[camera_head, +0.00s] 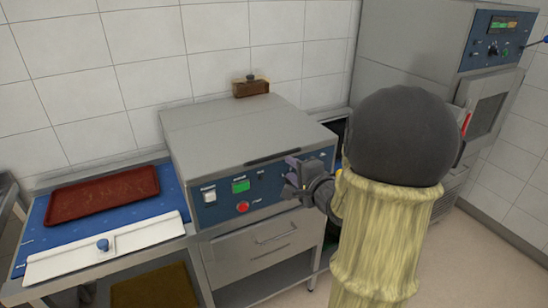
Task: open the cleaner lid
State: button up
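The cleaner (250,189) is a steel box with a blue front panel, a green display, a white switch and a red button. Its grey lid (225,130) lies flat and closed on top. A dark handle strip (273,158) runs along the right part of the lid's front edge. My gripper (290,179) is in front of the right half of the blue panel, a little below the handle strip. I cannot tell whether it touches the panel or handle. Its fingers are small and dark, and the gap between them is unclear. My arm hides the area right of the cleaner.
A brown block (251,88) stands behind the lid by the tiled wall. At left, a red-brown tray (103,194) and a white board with a blue knob (104,246) lie on a blue mat. A drawer (266,243) is below the panel. A steel oven (430,50) stands at right.

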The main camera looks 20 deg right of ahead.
aim_at(275, 158)
jog(key=p+x, duration=0.1)
jog(key=x, duration=1)
jog(key=shift+w, duration=0.2)
grip_shut()
